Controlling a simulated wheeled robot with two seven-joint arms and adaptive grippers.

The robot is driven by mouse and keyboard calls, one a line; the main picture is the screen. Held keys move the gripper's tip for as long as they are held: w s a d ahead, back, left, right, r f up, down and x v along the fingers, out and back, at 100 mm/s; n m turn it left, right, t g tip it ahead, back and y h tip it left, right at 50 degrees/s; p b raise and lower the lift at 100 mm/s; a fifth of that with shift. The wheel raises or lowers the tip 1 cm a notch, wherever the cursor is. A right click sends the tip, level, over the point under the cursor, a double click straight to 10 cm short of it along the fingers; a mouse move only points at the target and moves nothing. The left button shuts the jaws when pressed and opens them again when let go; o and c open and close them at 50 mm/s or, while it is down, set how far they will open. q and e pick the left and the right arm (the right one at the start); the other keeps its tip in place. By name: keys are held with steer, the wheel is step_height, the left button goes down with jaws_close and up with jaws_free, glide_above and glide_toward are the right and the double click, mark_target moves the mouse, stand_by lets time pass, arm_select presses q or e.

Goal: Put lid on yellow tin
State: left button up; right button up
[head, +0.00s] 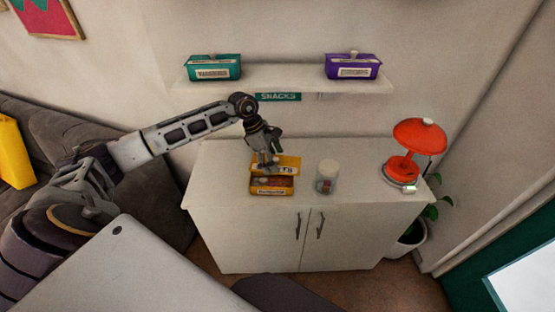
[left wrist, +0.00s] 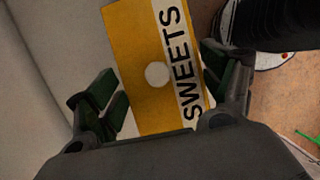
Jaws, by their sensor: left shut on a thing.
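The yellow tin (head: 271,190) stands open on the white cabinet, with brownish contents showing and a white label on its front. My left gripper (head: 266,162) is above the tin, shut on the yellow lid (head: 288,163). The lid is over the rear of the tin and shifted slightly right; the tin's front opening stays uncovered. In the left wrist view the lid (left wrist: 145,40) lies between the dark green fingers, with a round white knob and a white strip reading SWEETS. The tin cannot be made out there. My right gripper is not in view.
A glass jar with a pale lid (head: 327,176) stands right of the tin. A red lamp (head: 415,145) is at the cabinet's right end. A wall shelf (head: 285,84) above bears a teal tin (head: 214,68) and a purple tin (head: 352,67). The cabinet top left of the tin is clear.

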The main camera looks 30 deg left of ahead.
arm_select(q)
steer(key=shift+a+f, duration=0.15)
steer(key=shift+a, duration=0.1)
steer(key=shift+a+f+n, duration=0.2)
steer(key=shift+a+n, duration=0.1)
steer(key=shift+a, duration=0.05)
steer(key=shift+s+a+f+n+t, duration=0.1)
steer(key=shift+s+a+n+t, duration=0.1)
steer(key=shift+n+t, duration=0.1)
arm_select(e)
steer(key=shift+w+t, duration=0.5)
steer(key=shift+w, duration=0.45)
arm_select(q)
steer(key=shift+f, duration=0.15)
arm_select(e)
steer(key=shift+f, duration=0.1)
arm_select(q)
steer(key=shift+f+b, duration=0.7)
steer(key=shift+f, duration=1.1)
steer(key=shift+f+b, duration=1)
steer(key=shift+f, duration=0.25)
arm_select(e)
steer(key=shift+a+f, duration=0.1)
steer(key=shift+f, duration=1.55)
arm_select(q)
steer(key=shift+b, duration=0.5)
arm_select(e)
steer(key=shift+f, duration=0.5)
